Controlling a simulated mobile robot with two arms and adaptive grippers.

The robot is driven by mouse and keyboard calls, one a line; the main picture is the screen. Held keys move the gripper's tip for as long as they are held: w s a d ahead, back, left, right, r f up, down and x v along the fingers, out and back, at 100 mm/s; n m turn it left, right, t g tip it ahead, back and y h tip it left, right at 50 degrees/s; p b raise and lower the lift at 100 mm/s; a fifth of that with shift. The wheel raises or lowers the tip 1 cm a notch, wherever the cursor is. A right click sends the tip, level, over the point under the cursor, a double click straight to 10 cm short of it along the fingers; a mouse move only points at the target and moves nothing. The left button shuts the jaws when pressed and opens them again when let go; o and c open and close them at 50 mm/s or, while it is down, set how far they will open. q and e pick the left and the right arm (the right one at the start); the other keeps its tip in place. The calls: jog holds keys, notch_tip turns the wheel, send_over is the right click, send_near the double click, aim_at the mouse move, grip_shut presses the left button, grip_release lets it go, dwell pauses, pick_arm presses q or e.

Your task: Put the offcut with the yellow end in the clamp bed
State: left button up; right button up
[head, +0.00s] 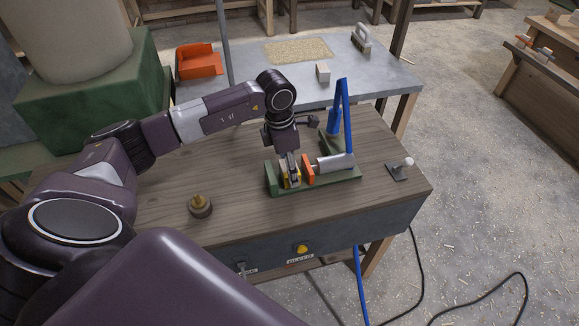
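The clamp has a green bed (333,183), an orange jaw (308,168), a silver cylinder (335,162) and a raised blue handle (344,112). It stands on the wooden bench top. A small piece with yellow on it (293,183), which looks like the offcut, is at the bed's left end, between the green end wall and the orange jaw. My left gripper (290,164) points down right over this piece, with a grey finger in front of it. The finger hides much of the piece, and I cannot tell whether the fingers are closed on it. My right gripper is not in view.
A brass-topped round object (200,206) stands on the bench (235,190), left of the clamp. A small lever with a white knob (401,169) is at the right. Behind, a grey table (385,78) holds an orange tray (198,61), a pale block (322,71) and a brush (361,40).

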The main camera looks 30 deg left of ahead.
aim_at(284, 168)
pick_arm(q)
jog(key=shift+f, duration=0.1)
jog(key=shift+f, duration=0.1)
jog(key=o, duration=0.8)
jog(key=shift+f, duration=0.1)
jog(key=o, duration=0.4)
jog(key=shift+o, duration=0.2)
jog(key=shift+r, duration=0.65)
notch_tip(284, 168, up, 11)
jog(key=s+a+b, duration=0.1)
jog(key=shift+b, duration=0.4)
